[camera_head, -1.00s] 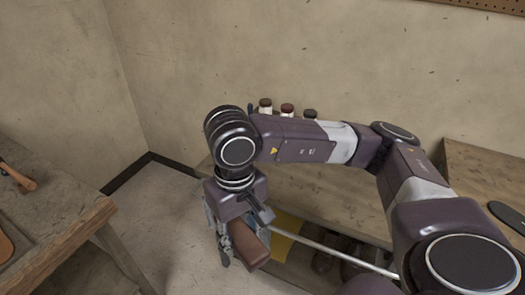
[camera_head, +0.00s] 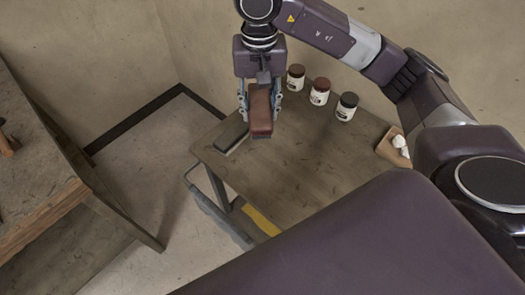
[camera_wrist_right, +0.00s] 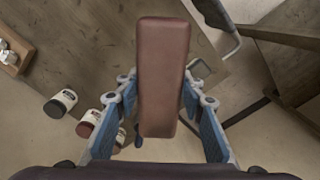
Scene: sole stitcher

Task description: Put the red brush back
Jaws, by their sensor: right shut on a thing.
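The red brush (camera_head: 262,112), a long reddish-brown block, is held in my right gripper (camera_head: 261,101) over the far left part of the small wooden table (camera_head: 290,165). In the right wrist view the brush (camera_wrist_right: 163,65) lies lengthwise between the two blue-grey fingers of the gripper (camera_wrist_right: 162,97), which is shut on it. I cannot tell exactly how high the brush is above the tabletop. A dark grey-brown brush-like block (camera_head: 231,133) lies on the table just left of it. My left gripper is not in view.
Three labelled jars, one brown-lidded (camera_head: 295,77), one red-lidded (camera_head: 319,91) and one black-lidded (camera_head: 346,106), stand right of the gripper near the wall. A small wooden box (camera_head: 392,147) with white items sits farther right. The table's middle is clear. A workbench (camera_head: 60,200) stands at left.

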